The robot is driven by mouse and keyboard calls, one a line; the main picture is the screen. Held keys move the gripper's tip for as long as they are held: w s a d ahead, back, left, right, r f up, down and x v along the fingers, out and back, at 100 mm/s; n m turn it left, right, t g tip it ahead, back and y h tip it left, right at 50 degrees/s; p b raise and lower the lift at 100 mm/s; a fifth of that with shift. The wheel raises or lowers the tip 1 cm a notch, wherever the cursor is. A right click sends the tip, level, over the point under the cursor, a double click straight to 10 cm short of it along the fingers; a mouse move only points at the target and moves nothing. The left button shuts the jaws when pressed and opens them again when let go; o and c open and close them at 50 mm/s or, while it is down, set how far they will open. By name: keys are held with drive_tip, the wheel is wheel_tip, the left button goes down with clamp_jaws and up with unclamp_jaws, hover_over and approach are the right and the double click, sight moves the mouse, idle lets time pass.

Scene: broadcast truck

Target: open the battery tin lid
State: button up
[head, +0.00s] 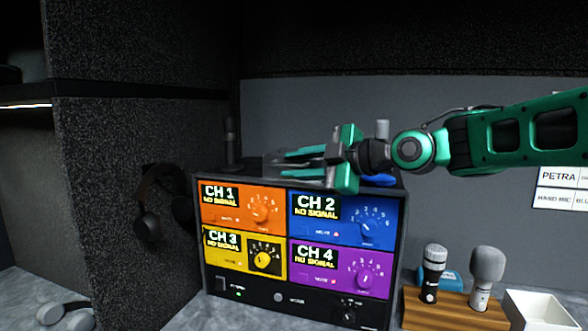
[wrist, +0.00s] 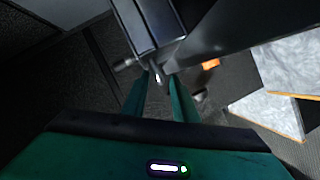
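My gripper (head: 285,164) reaches left above the back of the four-channel unit. Its two green fingers are apart in the wrist view (wrist: 160,80), with a narrow gap. A small pale grey tab or ring shows between or just beyond the tips; I cannot tell whether the fingers touch it. A dark grey, box-like thing (wrist: 155,25) with lighter edges lies just beyond the fingertips; it may be the battery tin, but I cannot be sure. In the head view my gripper and the unit hide most of what is there, and I see no open lid.
The four-channel unit (head: 297,250) has coloured panels and knobs. Headphones (head: 160,205) hang on the left partition; another pair (head: 66,314) lies below. Two microphones (head: 433,268) (head: 486,273) stand in a wooden block (head: 450,316), beside a white tray (head: 514,300). A blue thing (head: 379,180) shows behind my gripper.

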drive_tip(key=shift+w+a+f, duration=0.1)
drive_tip(key=shift+w+a, duration=0.05)
drive_tip(key=shift+a, duration=0.05)
clamp_jaws()
idle(1.4)
